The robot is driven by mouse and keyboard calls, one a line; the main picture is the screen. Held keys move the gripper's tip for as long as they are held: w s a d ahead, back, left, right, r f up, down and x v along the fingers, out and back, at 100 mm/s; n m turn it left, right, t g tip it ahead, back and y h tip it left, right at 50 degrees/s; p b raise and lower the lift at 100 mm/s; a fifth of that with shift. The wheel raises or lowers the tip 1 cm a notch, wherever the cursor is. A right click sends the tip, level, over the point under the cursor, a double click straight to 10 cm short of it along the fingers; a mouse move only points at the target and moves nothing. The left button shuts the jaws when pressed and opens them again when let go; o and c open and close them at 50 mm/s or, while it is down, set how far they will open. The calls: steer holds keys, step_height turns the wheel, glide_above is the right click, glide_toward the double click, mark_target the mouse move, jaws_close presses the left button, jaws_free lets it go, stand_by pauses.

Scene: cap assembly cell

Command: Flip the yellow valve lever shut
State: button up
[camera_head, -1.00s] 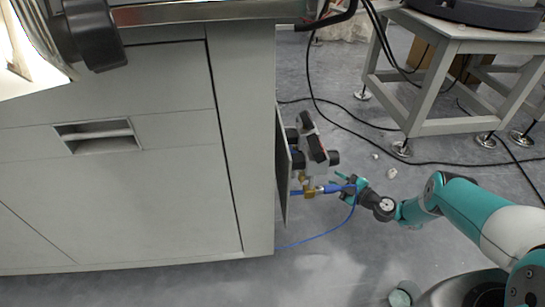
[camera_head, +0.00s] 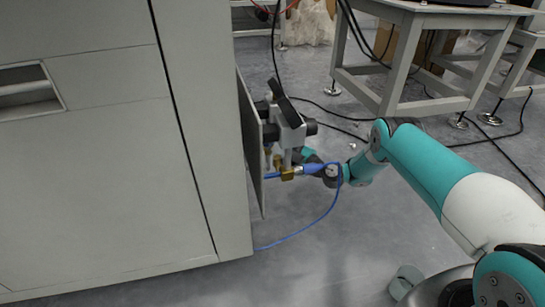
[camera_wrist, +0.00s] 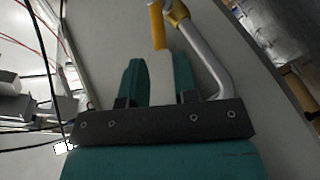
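The yellow valve lever (camera_wrist: 157,25) shows at the top of the wrist view, beside a brass fitting (camera_wrist: 177,14) on a bent grey pipe. My gripper (camera_wrist: 158,60) is open, with its two teal fingers apart. The lever's lower end lies in line with the gap, near the fingertips. I cannot tell whether they touch. In the head view my gripper (camera_head: 306,155) is partly hidden behind the valve assembly on the side of the grey cabinet. The brass valve body (camera_head: 289,173) shows there with a blue hose fitting. The lever is not clear in that view.
The grey cabinet (camera_head: 90,180) fills the left, with a flat side panel (camera_head: 251,140) by the valve. A grey-and-black regulator unit (camera_head: 287,125) sits above it. A blue hose (camera_head: 310,228) hangs below. A grey table (camera_head: 400,60) stands behind, with black cables on the floor.

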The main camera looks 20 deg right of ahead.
steer(key=b+x, duration=0.2)
steer(key=x, duration=0.3)
steer(key=shift+w+a+b, duration=0.1)
steer(key=shift+b, duration=0.25)
